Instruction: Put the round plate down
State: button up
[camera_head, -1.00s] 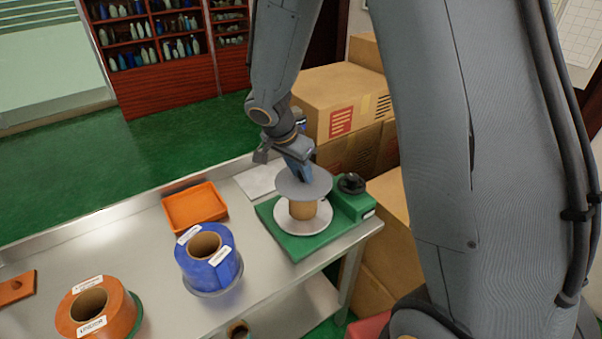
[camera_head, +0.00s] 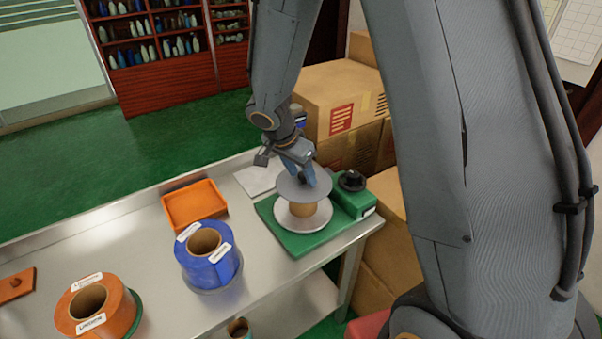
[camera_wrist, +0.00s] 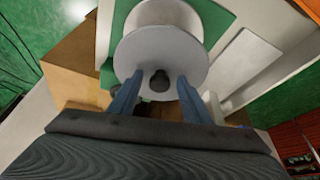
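The round grey plate (camera_head: 291,189) lies flat on top of a brown cardboard core (camera_head: 303,209), above a lower pale disc (camera_head: 289,221) on the green machine base (camera_head: 275,228). In the wrist view the plate (camera_wrist: 185,55) is below my fingers, with a small dark knob (camera_wrist: 160,81) on it. My gripper (camera_wrist: 160,79) is open. Its two blue fingers stand apart on either side of the knob, with visible gaps. In the head view my gripper (camera_head: 309,178) is right over the plate. Whether the fingertips touch the plate cannot be told.
A black knob (camera_head: 351,181) on the green housing stands close right of the plate. A blue roll (camera_head: 222,270), an orange roll (camera_head: 120,310) and an orange tray (camera_head: 194,206) sit on the steel table. Cardboard boxes (camera_head: 345,95) are stacked behind.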

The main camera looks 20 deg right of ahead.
jog(key=shift+r, duration=0.15)
jog(key=shift+r+p, duration=0.15)
jog(key=shift+p, duration=0.3)
jog(key=b+v, duration=0.3)
jog(key=v, duration=0.9)
jog(key=s+d+f+n+y, duration=0.2)
jog(key=s+f+n, duration=0.2)
jog(key=s, duration=0.3)
jog(key=s+d+f+n+g+y, duration=0.1)
jog(key=s+d+f+n, duration=0.1)
jog(key=s+n, duration=0.5)
jog(key=shift+d+f+y, duration=0.35)
jog(key=shift+f+y, duration=0.05)
jog(key=shift+f, duration=0.45)
jog(key=shift+f+b, duration=0.3)
jog(key=shift+b, duration=0.15)
